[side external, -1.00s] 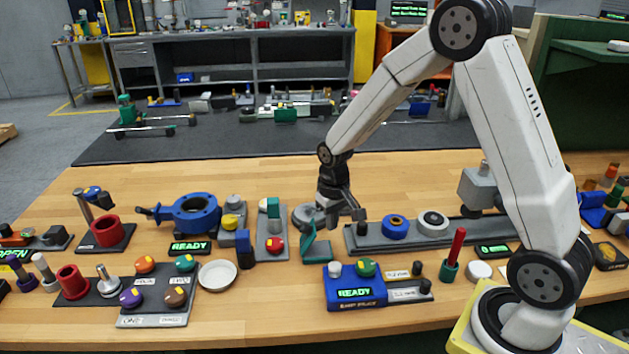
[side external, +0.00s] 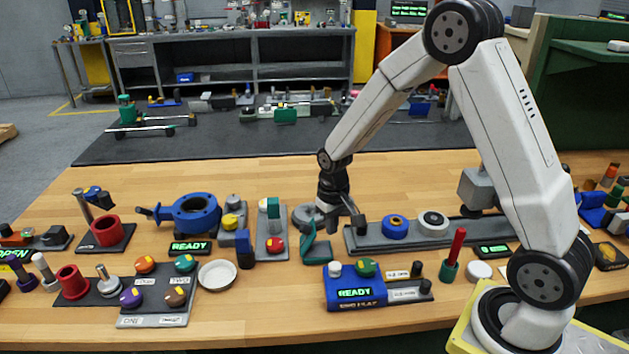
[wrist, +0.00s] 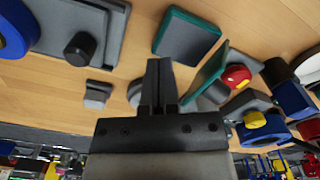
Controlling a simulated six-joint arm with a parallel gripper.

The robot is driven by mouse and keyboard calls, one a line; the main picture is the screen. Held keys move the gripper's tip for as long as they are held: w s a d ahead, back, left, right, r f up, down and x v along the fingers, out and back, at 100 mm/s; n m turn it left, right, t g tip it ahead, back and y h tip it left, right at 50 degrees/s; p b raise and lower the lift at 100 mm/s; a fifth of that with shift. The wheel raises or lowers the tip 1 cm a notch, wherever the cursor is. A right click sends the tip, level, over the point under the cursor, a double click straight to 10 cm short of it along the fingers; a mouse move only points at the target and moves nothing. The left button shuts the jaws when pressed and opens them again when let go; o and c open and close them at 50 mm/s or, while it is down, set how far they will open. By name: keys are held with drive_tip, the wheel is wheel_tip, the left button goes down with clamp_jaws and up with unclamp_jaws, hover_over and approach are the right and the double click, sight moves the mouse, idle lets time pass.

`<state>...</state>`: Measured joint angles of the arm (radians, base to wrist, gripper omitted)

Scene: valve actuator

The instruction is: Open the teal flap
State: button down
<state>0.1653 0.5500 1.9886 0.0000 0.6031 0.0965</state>
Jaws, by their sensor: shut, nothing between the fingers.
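The teal flap (side external: 308,238) stands hinged up, roughly upright, at the left edge of a dark square base with a teal rim (side external: 319,252). In the wrist view the raised flap (wrist: 206,76) is a thin panel just right of my fingers, and the rimmed base (wrist: 187,37) lies flat beyond them. My gripper (side external: 329,224) is just behind the flap, low over the bench. Its fingers are together and hold nothing in the wrist view (wrist: 160,72). A small gap shows between the fingers and the flap there. I cannot tell whether they touch lower down.
A grey rail (side external: 460,231) with a blue ring (side external: 395,226) and black knob lies right of the flap. A grey plate with a red button (side external: 276,246) is close on its left. A blue READY box (side external: 353,292) stands in front. A grey round part (side external: 304,215) is behind.

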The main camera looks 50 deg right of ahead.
sight(304, 224)
drive_tip(key=shift+f, duration=0.65)
drive_tip(key=shift+f, duration=0.3)
drive_tip(key=shift+f, duration=0.1)
drive_tip(key=shift+w+a, duration=2.3)
idle(0.8)
drive_tip(key=shift+s+d, duration=1.1)
idle(0.8)
drive_tip(key=shift+r, duration=0.2)
wheel_tip(304, 224, up, 8)
drive_tip(key=shift+f, duration=0.2)
idle(1.3)
